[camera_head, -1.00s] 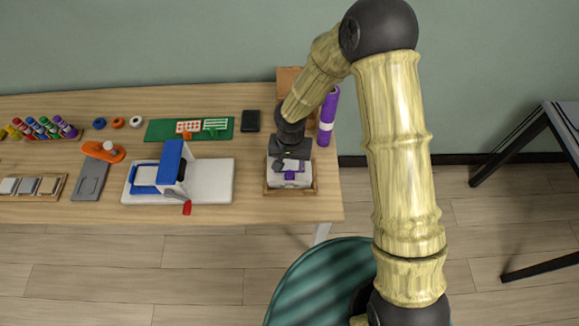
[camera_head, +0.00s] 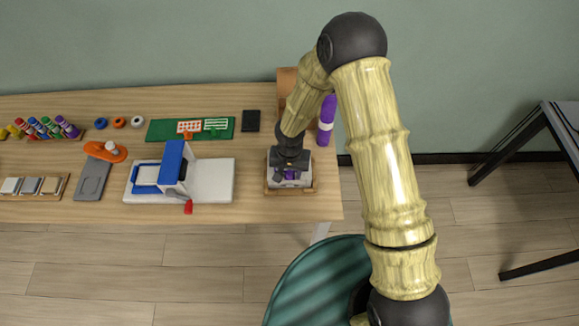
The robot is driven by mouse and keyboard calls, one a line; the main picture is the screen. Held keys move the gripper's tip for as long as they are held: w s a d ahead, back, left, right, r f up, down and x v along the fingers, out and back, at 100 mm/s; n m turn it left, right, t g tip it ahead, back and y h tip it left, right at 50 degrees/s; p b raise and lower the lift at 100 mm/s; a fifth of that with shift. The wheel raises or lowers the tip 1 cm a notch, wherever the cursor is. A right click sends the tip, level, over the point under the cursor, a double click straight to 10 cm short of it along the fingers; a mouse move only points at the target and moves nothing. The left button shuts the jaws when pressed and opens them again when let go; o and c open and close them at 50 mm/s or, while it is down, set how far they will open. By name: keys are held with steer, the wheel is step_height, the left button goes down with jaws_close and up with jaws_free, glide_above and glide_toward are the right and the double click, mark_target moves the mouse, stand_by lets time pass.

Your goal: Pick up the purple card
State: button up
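The purple card (camera_head: 290,174) lies in a small wooden tray (camera_head: 267,188) near the right end of the table, on a pale surface inside the tray. My gripper (camera_head: 288,176) is low over the tray, pointing down at the card. Its dark fingers cover part of the card. The view is too small to show whether the fingers touch the card or how far apart they are.
A white and blue machine (camera_head: 210,180) with a red handle is left of the tray. A black block (camera_head: 251,121) and a green mat (camera_head: 160,130) lie behind.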

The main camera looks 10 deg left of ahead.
mark_target(290, 172)
jaws_close()
steer(key=shift+r, duration=0.1)
step_height(290, 172, up, 10)
steer(key=b, duration=0.1)
stand_by(0.4)
stand_by(0.4)
